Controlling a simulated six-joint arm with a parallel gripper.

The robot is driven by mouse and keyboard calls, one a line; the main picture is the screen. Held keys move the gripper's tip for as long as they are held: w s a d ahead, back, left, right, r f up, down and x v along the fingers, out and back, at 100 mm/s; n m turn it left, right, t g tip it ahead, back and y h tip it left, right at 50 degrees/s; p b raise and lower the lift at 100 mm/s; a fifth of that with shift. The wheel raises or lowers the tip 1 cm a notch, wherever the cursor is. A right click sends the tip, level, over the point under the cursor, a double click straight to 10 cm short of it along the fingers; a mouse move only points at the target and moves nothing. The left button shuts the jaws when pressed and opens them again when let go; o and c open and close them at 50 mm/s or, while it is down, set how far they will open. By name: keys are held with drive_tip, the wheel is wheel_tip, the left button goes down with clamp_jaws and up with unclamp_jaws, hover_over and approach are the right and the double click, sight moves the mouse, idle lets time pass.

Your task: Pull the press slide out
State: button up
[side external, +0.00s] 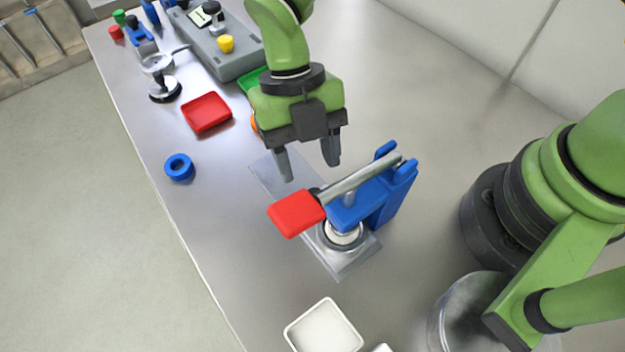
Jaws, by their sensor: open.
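A press stands on the table with a blue frame (386,195), a metal lever and a red handle (296,214). Its flat, clear or metallic slide (274,178) lies under the frame and sticks out at both ends. A white round piece (342,233) sits in a ring on the slide under the press head, partly hidden by the frame and handle. My gripper (309,170) is open and empty, pointing down above the far end of the slide, behind the red handle. I cannot tell its exact height above the slide.
A blue ring (179,167) and a red tray (207,113) lie to the left. A green tray (254,80) is partly hidden behind my gripper. A grey box (217,50) with a yellow knob stands at the back. A white tray (323,327) sits in front.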

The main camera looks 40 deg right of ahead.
sight(313, 190)
drive_tip(key=x, duration=0.5)
drive_tip(key=shift+c, duration=0.2)
